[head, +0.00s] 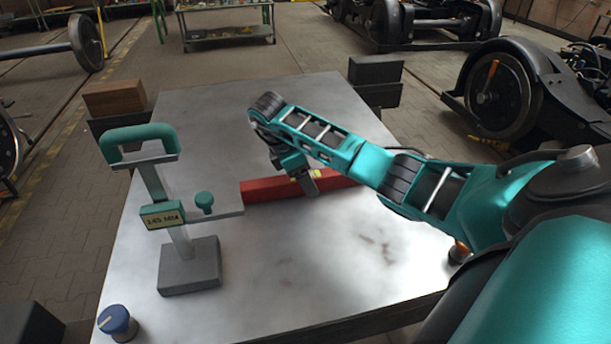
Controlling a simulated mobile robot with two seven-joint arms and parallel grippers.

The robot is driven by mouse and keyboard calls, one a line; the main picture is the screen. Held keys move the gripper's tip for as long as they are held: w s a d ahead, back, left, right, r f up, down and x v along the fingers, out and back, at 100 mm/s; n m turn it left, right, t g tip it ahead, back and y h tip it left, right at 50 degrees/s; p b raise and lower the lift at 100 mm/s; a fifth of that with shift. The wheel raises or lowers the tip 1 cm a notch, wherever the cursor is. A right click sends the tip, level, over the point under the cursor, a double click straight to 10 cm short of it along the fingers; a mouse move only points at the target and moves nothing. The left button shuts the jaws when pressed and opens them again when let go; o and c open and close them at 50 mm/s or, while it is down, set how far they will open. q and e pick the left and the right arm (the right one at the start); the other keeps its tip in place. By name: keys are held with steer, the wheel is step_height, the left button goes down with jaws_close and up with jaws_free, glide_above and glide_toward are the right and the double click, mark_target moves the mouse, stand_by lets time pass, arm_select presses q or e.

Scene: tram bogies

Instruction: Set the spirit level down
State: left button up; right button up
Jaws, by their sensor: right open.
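The spirit level is a long red bar (262,190) with a small yellow-green patch near my gripper. It appears to lie flat on the metal table (330,260), running left to right across the middle. My right gripper (307,183) reaches down at the bar from above. A grey finger shows in front of the bar's near side and hides a little of it. The jaws are open; whether they still touch the bar cannot be told. My left gripper is not in view.
A stand with a teal handle and label (162,215) stands on the table's left, its side plate close to the bar's left end. A blue knob (117,322) is at the front left corner. A wooden block (114,97) and a dark block (375,69) sit beyond. The table's front middle is clear.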

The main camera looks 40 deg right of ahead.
steer(key=shift+w+a+r, duration=0.1)
steer(key=shift+r, duration=0.25)
steer(key=p+v, duration=0.1)
steer(key=v, duration=0.3)
steer(key=shift+w+r, duration=0.1)
steer(key=shift+r, duration=0.3)
steer(key=p+v, duration=0.4)
steer(key=v, duration=0.2)
steer(key=shift+a+r, duration=0.2)
steer(key=shift+r, duration=0.05)
